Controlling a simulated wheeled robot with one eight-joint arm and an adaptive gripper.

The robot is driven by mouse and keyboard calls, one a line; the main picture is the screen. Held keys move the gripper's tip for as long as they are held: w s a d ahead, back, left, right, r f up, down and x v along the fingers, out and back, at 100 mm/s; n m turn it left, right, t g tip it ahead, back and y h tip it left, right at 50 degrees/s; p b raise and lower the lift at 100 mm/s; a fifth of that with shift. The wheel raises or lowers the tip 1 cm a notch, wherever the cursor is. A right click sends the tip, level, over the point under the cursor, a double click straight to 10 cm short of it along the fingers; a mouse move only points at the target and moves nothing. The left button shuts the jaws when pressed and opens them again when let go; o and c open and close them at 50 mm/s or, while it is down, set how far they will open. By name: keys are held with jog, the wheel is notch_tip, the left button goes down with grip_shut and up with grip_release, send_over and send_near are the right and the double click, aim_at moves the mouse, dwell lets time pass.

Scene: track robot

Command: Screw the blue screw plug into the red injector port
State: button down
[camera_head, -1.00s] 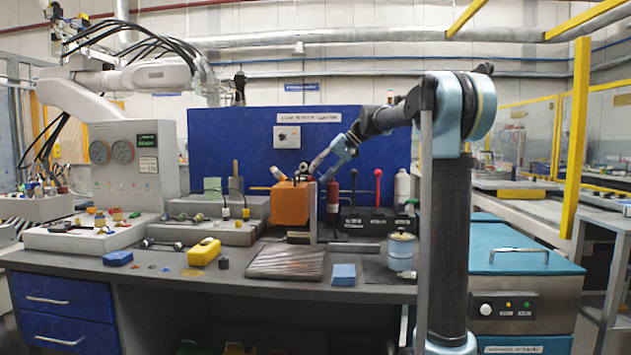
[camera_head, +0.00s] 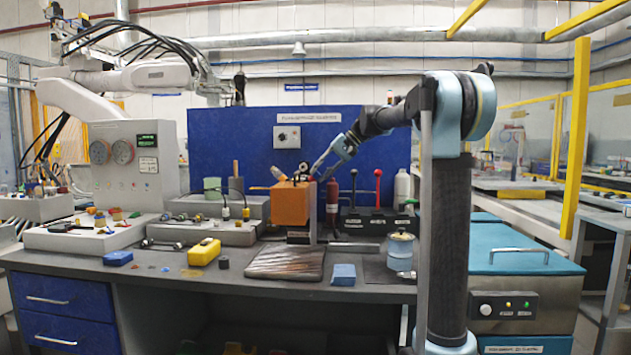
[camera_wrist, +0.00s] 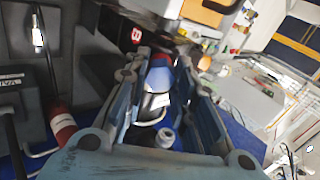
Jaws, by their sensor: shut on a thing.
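In the wrist view, my gripper (camera_wrist: 157,66) has its two fingers closed around a small blue part, which looks like the blue screw plug (camera_wrist: 158,79). A little red shows just beyond the blue part; I cannot tell whether this is the injector port or whether the two touch. In the head view, my gripper (camera_head: 314,172) reaches down from the right to the top of the orange block (camera_head: 291,205). The plug and the port cannot be made out there.
A red cylinder (camera_head: 332,196) stands just right of the orange block and also shows in the wrist view (camera_wrist: 62,127). Black- and red-topped levers (camera_head: 378,188) stand farther right. A ridged plate (camera_head: 285,263), a yellow box (camera_head: 204,252) and a blue block (camera_head: 344,274) lie in front.

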jog(key=m, duration=0.9)
jog(key=shift+m, duration=0.7)
jog(key=m, duration=1.1)
jog(key=shift+f+m, duration=0.1)
jog(key=shift+m, duration=0.2)
jog(key=shift+m, duration=0.3)
